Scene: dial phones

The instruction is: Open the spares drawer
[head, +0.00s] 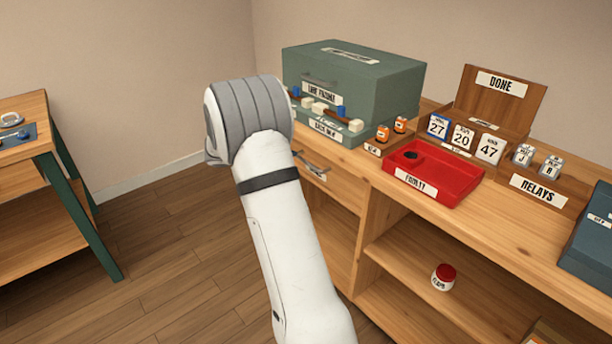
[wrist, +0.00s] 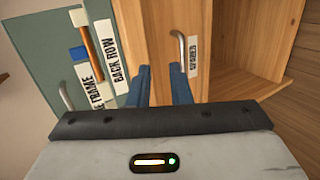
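The spares drawer (wrist: 208,42) has a plain wooden front, a metal bar handle (wrist: 181,50) and a white label reading SPARES (wrist: 194,57). It looks shut. In the head view its handle (head: 312,160) shows just right of my arm, under the green cabinet, with the drawer front (head: 335,195) partly hidden. My gripper (wrist: 162,84) shows two blue fingers, apart with nothing between them. The handle lies just beyond the tip of the right finger, right of the gap's middle; I cannot tell whether they touch. My arm hides the gripper in the head view.
A green cabinet (head: 390,85) stands on the bench above the drawer. A red tray (head: 455,190), a RELAYS box (head: 535,200) and a DONE rack (head: 488,100) stand to the right. An open shelf (head: 400,255) holds a red-lidded jar (head: 444,278). Floor is clear at left.

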